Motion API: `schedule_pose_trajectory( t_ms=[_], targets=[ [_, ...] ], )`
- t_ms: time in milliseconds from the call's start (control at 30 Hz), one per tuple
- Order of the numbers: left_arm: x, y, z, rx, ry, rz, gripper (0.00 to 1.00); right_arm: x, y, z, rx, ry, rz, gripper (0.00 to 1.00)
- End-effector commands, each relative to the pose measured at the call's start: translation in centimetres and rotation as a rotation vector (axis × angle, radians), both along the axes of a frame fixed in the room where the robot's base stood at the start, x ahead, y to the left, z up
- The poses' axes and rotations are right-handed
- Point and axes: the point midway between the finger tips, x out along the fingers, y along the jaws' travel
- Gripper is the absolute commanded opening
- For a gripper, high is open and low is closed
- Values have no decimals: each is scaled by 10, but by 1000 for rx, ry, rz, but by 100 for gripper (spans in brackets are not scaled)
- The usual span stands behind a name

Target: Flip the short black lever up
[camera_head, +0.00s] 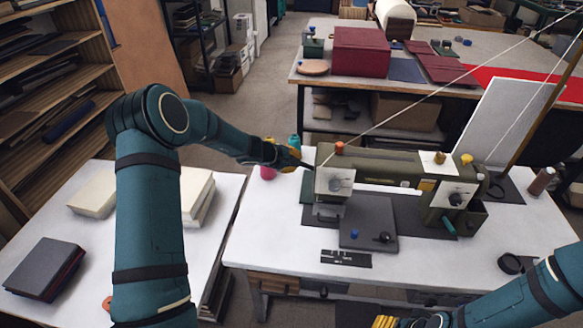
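An olive-green sewing machine (390,167) stands on a white-topped table (270,225). I cannot clearly make out a short black lever; that spot is small and partly covered by the gripper. The gripper's opening is too small to read. My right gripper (385,322) shows only yellow parts at the bottom edge, away from the machine.
A grey plate (367,222) with a blue spool and black knob lies before the head. A taut thread crosses above the machine. A side table (225,190) holds books and fabric stacks. The white table's front left is clear.

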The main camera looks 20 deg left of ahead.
Motion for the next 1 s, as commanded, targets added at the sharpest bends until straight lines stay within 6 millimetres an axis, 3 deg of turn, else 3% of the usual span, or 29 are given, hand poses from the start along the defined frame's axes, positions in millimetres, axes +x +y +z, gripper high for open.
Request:
schedule_pose_trajectory(
  t_ms=[333, 900, 933, 1000],
  targets=[
    [3, -8, 14, 139, 37, -4, 0, 0, 0, 7, 1, -1, 1, 57],
    [3, -9, 15, 162, 44, -3, 0, 0, 0, 7, 2, -1, 1, 57],
    [3, -9, 15, 162, 44, -3, 25, 0, 0, 7, 2, -1, 1, 57],
    [3, -9, 15, 162, 45, -3, 45, 0, 0, 7, 2, -1, 1, 57]
  ],
)
